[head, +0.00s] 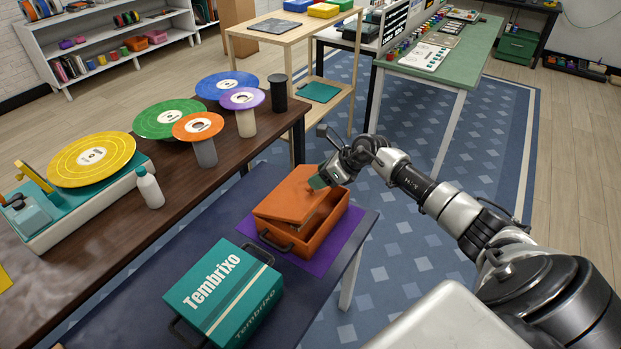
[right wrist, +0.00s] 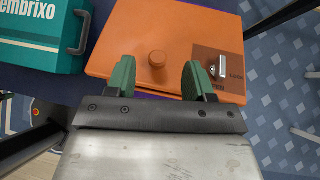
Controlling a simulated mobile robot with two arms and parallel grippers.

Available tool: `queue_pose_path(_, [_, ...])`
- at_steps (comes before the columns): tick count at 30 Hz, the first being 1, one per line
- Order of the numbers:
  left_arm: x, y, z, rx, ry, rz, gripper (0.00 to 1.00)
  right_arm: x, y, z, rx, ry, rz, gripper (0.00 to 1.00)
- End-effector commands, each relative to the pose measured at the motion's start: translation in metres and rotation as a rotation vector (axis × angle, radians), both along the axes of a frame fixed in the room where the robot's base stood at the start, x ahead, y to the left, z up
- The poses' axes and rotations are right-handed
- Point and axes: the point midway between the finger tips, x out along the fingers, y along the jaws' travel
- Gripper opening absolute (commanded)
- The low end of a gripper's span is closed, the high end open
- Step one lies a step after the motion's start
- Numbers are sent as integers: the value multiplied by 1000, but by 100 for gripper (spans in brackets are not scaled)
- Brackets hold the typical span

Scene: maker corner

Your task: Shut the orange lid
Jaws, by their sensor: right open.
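The orange lid (head: 288,200) belongs to an orange box (head: 318,232) and sits partly raised and tilted, with an open gap over the box's near right side. In the right wrist view the lid (right wrist: 130,35) fills the upper middle, with a round orange knob (right wrist: 157,58) and a metal latch (right wrist: 222,68). My right gripper (head: 318,181) is at the lid's right part. Its green fingers (right wrist: 158,78) are open, with the knob showing between and just beyond them; I cannot tell whether they touch the lid. My left gripper is not in view.
The box stands on a purple mat (head: 330,263) on a dark low table (head: 120,322). A teal Tembrixo case (head: 222,292) stands close at its near left. A brown table (head: 75,270) with discs and a white bottle (head: 149,188) runs along the left.

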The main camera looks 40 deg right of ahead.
Motion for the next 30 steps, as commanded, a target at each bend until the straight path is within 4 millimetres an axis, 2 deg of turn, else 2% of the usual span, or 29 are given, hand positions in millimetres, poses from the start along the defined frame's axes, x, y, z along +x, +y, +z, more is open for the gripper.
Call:
queue_pose_path(7, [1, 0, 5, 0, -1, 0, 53, 21, 15, -24, 3, -1, -1, 53])
queue_pose_path(19, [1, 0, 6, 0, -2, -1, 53, 25, 18, -30, 0, -1, 1, 53])
queue_pose_path(30, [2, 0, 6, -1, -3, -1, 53, 24, 18, -30, 1, -1, 0, 0])
